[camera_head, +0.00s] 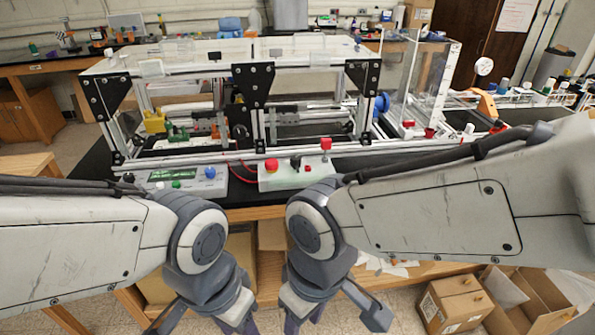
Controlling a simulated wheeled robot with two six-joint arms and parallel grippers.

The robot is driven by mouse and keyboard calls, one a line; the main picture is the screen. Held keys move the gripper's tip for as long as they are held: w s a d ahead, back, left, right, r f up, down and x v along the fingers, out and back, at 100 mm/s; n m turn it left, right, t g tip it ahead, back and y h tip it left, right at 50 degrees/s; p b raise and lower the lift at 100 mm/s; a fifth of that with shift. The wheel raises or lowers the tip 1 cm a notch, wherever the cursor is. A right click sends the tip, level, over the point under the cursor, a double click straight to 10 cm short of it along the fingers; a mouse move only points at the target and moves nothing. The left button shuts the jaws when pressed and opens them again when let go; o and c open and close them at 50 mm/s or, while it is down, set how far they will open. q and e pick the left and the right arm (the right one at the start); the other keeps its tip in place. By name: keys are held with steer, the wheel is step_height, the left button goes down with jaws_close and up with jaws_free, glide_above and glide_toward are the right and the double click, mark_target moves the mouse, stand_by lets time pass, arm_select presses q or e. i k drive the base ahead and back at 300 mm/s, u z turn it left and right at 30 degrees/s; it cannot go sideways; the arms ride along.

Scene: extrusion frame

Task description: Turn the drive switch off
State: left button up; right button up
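A pale control box (290,178) sits at the front of the extrusion frame (245,72). It carries a red round button (271,165) at its left and a small black switch-like part (295,163) near its middle. Which way that part is set is too small to tell. My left gripper (237,318) and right gripper (302,318) hang low at the bottom edge, below and nearer than the box, touching no control. Both are partly cut off by the picture edge, so their fingertips are hidden.
A second box (178,179) with a green display and coloured knobs stands left of the control box. A red block (326,144) rises at the frame's front rail. Clear panels (425,80) stand at the right. Cardboard boxes (455,302) lie on the floor.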

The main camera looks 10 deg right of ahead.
mark_target(296, 161)
steer(key=k, duration=0.6)
steer(key=z, duration=0.4)
steer(key=i, duration=1.65)
steer(key=u, duration=0.4)
